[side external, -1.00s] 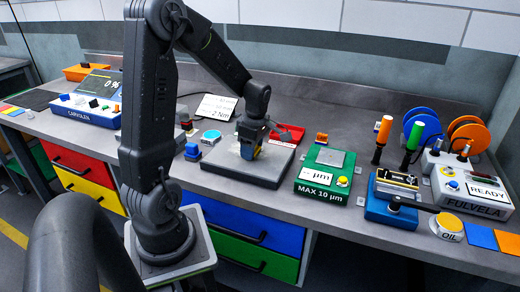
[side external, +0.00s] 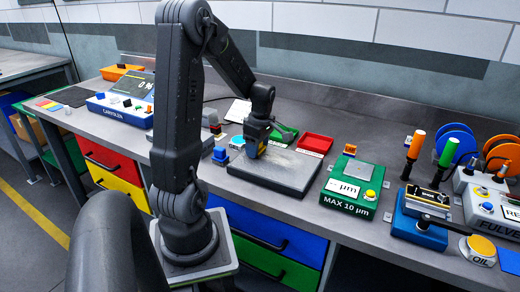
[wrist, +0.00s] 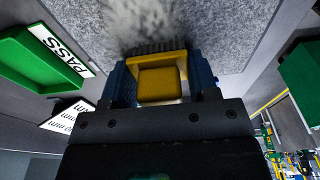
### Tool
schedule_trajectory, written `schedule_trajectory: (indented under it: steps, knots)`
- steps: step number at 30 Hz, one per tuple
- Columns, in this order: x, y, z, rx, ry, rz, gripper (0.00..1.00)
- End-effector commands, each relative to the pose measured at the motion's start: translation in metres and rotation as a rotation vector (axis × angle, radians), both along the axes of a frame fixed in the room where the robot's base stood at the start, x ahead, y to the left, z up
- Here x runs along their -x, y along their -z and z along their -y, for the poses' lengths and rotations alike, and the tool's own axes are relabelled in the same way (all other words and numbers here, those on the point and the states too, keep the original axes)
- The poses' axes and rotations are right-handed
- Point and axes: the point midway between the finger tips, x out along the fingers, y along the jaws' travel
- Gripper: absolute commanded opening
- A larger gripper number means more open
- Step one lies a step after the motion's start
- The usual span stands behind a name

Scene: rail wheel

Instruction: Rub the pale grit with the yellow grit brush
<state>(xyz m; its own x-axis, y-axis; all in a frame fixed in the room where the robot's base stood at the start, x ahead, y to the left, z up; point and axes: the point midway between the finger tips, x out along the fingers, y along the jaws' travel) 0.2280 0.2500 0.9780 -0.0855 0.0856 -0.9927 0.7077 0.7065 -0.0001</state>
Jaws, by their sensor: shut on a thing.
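My gripper (side external: 257,146) is shut on the yellow grit brush (wrist: 160,82), low over the left back part of the grey plate (side external: 285,177). In the wrist view the brush's yellow body sits between the blue jaws (wrist: 118,82), with dark bristles pointing to the speckled plate. The bristles appear at or very near the plate; exact contact is hard to tell. The pale grit (wrist: 150,22) shows as a blurry whitish, smoky patch just beyond the bristles, partly hidden by the brush.
A green tray (wrist: 38,62) labelled PASS and a red tray (side external: 315,143) stand behind the plate. A green gauge block (side external: 350,196) marked MAX 10 µm is to its right. Small blue (side external: 220,155) and cyan-topped (side external: 237,142) items stand to its left.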

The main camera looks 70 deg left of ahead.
Motion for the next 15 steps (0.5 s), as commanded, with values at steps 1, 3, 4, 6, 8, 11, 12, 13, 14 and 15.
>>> schedule_trajectory:
  steps: [1, 3, 4, 6, 8, 11, 12, 13, 14, 15]
  knots:
    - [-0.004, 0.0, 0.001, 0.001, 0.003, -0.001, 0.35]
    - [-0.008, 0.0, 0.006, 0.001, 0.003, -0.001, 0.35]
    - [-0.011, 0.0, 0.008, 0.001, 0.004, -0.001, 0.35]
    - [-0.015, 0.0, 0.013, 0.001, 0.002, -0.001, 0.35]
    - [-0.019, 0.0, 0.017, 0.001, 0.004, -0.001, 0.35]
    - [-0.025, 0.0, 0.023, 0.001, 0.003, -0.001, 0.35]
    - [-0.028, 0.0, 0.026, 0.001, 0.003, -0.001, 0.35]
    - [-0.03, 0.0, 0.028, 0.002, 0.002, 0.0, 0.35]
    - [-0.032, 0.0, 0.03, 0.002, 0.002, 0.0, 0.35]
    - [-0.034, 0.0, 0.032, 0.002, 0.003, 0.0, 0.35]
